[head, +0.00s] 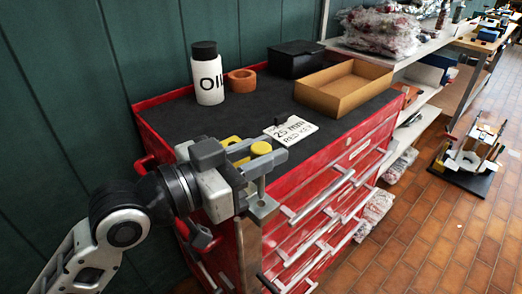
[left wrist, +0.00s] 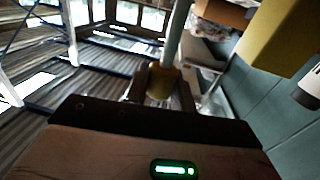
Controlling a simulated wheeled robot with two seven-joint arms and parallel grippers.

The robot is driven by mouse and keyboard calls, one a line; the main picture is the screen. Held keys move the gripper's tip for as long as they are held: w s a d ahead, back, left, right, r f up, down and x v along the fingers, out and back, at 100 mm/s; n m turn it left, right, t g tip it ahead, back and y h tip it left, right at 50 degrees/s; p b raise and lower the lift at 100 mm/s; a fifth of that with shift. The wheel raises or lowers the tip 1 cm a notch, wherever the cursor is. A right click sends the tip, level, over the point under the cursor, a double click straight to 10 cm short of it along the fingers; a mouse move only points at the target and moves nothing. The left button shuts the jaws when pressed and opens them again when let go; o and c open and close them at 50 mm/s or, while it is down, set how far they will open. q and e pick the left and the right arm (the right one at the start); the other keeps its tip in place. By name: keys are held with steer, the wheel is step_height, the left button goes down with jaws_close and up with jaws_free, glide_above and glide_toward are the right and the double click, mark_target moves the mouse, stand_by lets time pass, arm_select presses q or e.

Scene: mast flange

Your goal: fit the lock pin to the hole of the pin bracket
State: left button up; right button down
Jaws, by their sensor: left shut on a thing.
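My left gripper (head: 265,160) is shut on the lock pin, whose yellow head (head: 262,148) shows between the fingers. The pin's grey shaft (head: 261,186) points down from the fingers. Just below is a grey bracket (head: 263,206), seemingly the pin bracket, at the near corner of the red cabinet. Its hole is not clearly visible, and I cannot tell whether the shaft's tip is above or inside it. In the left wrist view, a grey shaft (left wrist: 176,35) meets a yellow-brown round end (left wrist: 160,82). My right gripper is not in view.
The red cabinet's black top (head: 190,120) bears an oil bottle (head: 207,75), an orange ring (head: 242,81), a black box (head: 296,59), an open cardboard tray (head: 342,87) and a paper label (head: 291,130). Drawer handles (head: 330,215) jut from its front. Tiled floor lies right.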

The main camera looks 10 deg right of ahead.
mark_target(261, 198)
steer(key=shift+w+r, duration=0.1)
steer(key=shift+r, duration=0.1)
arm_select(q)
steer(key=shift+p, duration=0.3)
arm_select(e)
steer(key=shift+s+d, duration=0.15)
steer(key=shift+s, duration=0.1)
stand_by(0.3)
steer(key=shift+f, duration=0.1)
arm_select(q)
steer(key=shift+f+b, duration=0.3)
steer(key=shift+f, duration=0.15)
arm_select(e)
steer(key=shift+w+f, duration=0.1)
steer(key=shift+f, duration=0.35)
arm_select(q)
steer(key=shift+f+b, duration=0.3)
steer(key=shift+f, duration=0.05)
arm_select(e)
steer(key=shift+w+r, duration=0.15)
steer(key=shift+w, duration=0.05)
arm_select(q)
steer(key=shift+f+b, duration=0.45)
steer(key=shift+f, duration=0.15)
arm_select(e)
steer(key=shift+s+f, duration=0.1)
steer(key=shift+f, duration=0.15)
